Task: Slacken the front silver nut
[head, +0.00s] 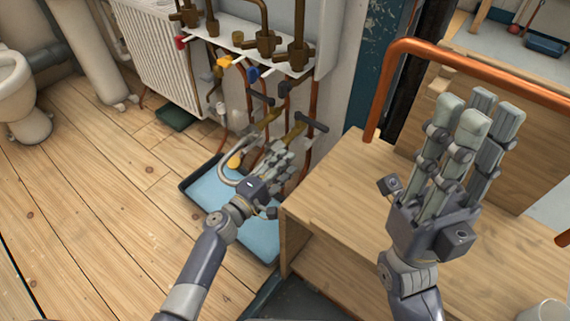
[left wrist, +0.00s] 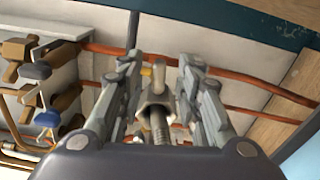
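In the left wrist view, a silver hex nut (left wrist: 156,103) sits around a threaded rod or pipe (left wrist: 161,132) in the middle of the picture. The fingers of my left gripper (left wrist: 157,78) stand on both sides of the nut, with visible gaps between them and it. In the head view my left gripper (head: 277,158) reaches in among the pipes above the blue tray, and I cannot make out the nut there behind the hand. My right gripper (head: 480,112) is open and empty, fingers extended, above the wooden bench.
A blue tray (head: 208,191) lies on the floor beneath the pipes. Brass valves (head: 268,44) and copper pipes are on the wall unit beside a white radiator (head: 158,50). The wooden bench (head: 340,190) and a bent copper pipe (head: 392,75) are at the right.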

